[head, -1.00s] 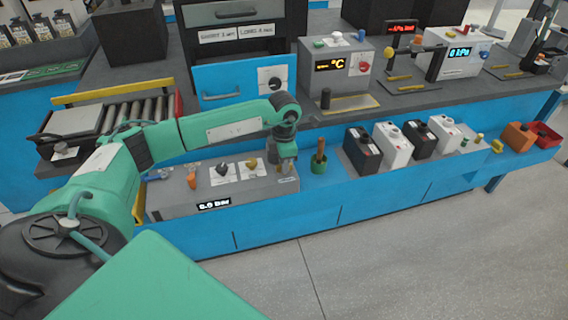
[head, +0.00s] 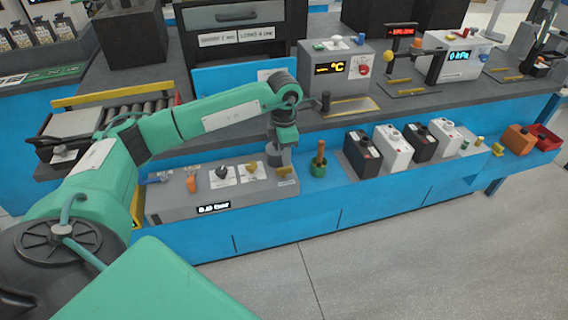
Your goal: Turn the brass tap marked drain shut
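A grey panel box (head: 165,204) with a bar display (head: 213,209) stands on the lower blue ledge. At its right end a small brass piece (head: 285,170) shows just under my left gripper, partly hidden by it; I take it for the drain tap, but its marking is too small to read. My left gripper (head: 286,164) points down at that piece; I cannot tell whether its fingers touch it or how far apart they are. Another brass-coloured tap (head: 252,167) sits on a white plate to the left. My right gripper is out of view.
A black knob (head: 221,172) and an orange handle (head: 191,182) are further left on the panel. A green pot (head: 319,167) with a brown handle stands close right of the gripper, then several black and white canisters (head: 362,153).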

